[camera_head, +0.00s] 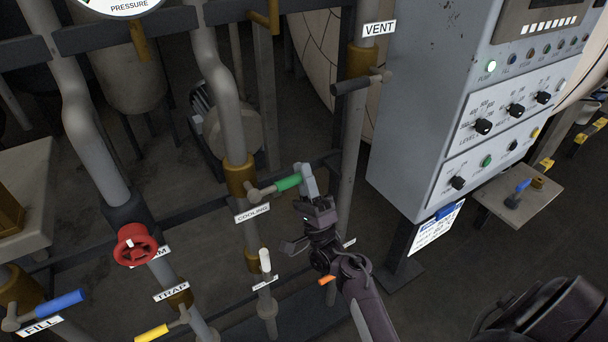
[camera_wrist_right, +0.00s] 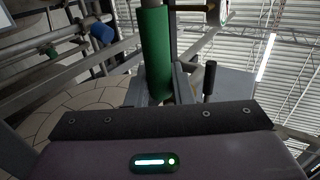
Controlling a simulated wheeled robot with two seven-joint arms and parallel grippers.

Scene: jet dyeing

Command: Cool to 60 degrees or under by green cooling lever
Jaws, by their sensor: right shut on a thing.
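The green cooling lever (camera_head: 288,183) sticks out to the right from a brass valve on a grey pipe, above the COOLING label (camera_head: 252,213). It lies roughly level, its tip slightly raised. My right gripper (camera_head: 306,183) is shut on the outer end of the green handle. In the right wrist view the green handle (camera_wrist_right: 156,50) runs down between the fingers, and its end is partly hidden there. My left gripper is not in view.
A grey control cabinet (camera_head: 418,125) with knobs stands to the right. A black VENT lever (camera_head: 352,86) is above the gripper, and a white lever (camera_head: 265,260) is below. A red wheel (camera_head: 135,244), a blue FILL lever (camera_head: 58,304) and a yellow lever (camera_head: 152,333) are at left.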

